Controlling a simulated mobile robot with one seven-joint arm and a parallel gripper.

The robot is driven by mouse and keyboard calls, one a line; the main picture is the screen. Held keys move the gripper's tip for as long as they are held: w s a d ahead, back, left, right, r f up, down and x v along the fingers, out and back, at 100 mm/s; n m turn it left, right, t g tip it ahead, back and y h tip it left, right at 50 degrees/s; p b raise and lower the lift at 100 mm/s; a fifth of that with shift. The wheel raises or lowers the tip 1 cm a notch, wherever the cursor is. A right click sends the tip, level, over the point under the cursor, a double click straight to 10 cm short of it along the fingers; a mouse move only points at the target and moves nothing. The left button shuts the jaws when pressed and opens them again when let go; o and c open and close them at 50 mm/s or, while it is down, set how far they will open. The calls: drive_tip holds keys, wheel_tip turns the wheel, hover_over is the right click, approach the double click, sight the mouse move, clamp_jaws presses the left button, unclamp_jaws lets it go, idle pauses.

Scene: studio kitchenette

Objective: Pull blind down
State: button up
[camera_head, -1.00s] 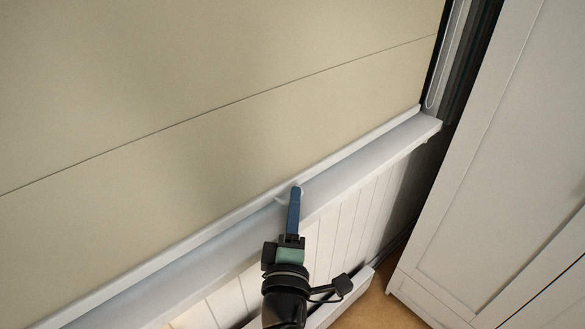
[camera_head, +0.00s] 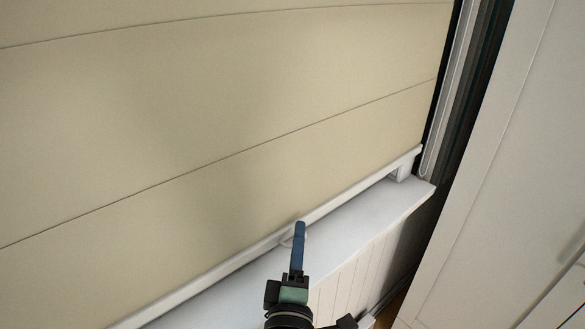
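The beige blind (camera_head: 220,110) covers the window and hangs almost down to the white sill (camera_head: 350,215). Its white bottom rail (camera_head: 350,190) runs just above the sill, with a narrow gap showing at the right end. A small pale tab or loop (camera_head: 287,240) shows at the rail beside my fingertip, partly hidden. My gripper (camera_head: 299,232) has its blue fingers pointing up to the rail, overlapping it in the picture. The fingers line up as one strip, so I cannot tell whether they are open, or hold the tab.
A thin cord loop (camera_head: 432,145) hangs at the right window frame. A pale cabinet (camera_head: 500,170) stands close on the right. White panelling (camera_head: 345,280) is below the sill, and little floor shows at the bottom right.

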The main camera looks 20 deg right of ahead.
drive_tip(key=p, duration=1.8)
approach(300, 151)
drive_tip(key=w+d+r, duration=0.2)
drive_tip(key=w+r, duration=0.2)
drive_tip(key=b+v, duration=0.4)
drive_tip(key=v, duration=0.5)
drive_tip(key=shift+s+a, duration=0.15)
drive_tip(key=shift+s, duration=0.2)
